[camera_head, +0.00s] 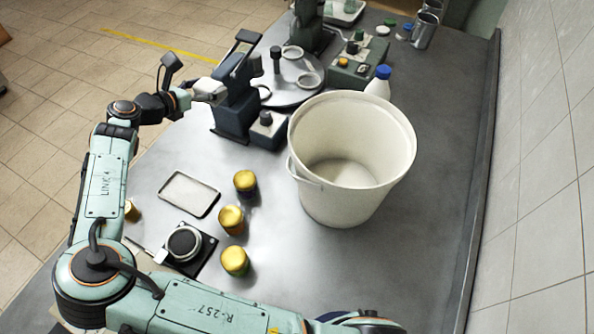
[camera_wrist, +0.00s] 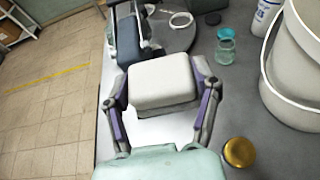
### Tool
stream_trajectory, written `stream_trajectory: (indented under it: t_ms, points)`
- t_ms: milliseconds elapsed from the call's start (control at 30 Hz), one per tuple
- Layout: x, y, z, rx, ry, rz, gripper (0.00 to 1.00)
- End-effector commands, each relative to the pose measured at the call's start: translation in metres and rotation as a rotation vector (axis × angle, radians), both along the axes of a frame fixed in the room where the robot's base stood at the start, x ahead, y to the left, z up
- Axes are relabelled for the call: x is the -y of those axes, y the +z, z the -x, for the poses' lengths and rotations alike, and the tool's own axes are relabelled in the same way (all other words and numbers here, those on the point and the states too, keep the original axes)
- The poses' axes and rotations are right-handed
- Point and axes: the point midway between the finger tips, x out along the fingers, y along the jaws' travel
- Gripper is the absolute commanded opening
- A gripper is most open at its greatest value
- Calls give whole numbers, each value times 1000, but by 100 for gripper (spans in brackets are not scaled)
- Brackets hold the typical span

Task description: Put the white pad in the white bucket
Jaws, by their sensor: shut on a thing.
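The white pad (camera_wrist: 163,84) is a thick block with rounded edges, held between the two fingers of my gripper (camera_wrist: 162,92) in the wrist view. In the head view the pad (camera_head: 209,90) shows small at the end of my gripper (camera_head: 188,97), raised at the table's left side, beside a dark machine. The white bucket (camera_head: 312,200) stands upright on the table, right of my gripper and apart from it. Its open top shows an empty-looking inside. The bucket (camera_wrist: 283,88) is partly cut off at the right of the wrist view.
The dark machine (camera_head: 237,104) stands close to my gripper, between it and the bucket. Several gold-lidded jars (camera_head: 231,219), a shallow tray (camera_head: 188,194) and a small scale (camera_head: 186,245) are nearer. A blue-capped white bottle (camera_head: 378,83) stands behind the bucket. Table right of the bucket is clear.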

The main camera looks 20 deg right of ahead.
Motion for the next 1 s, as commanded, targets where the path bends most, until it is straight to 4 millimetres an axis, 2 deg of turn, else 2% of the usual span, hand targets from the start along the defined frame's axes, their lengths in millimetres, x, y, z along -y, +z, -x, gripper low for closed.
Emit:
stream_trajectory:
  t_ms: [33,200,300,400,567,1000]
  points:
    - [-14,-28,0,-7,11,4,32]
    - [-47,-108,8,-7,41,4,32]
    - [-56,-140,15,-5,52,4,32]
    - [-54,-160,20,-3,46,3,32]
    - [-36,-164,28,-1,25,0,32]
    - [22,-164,85,-5,28,2,32]
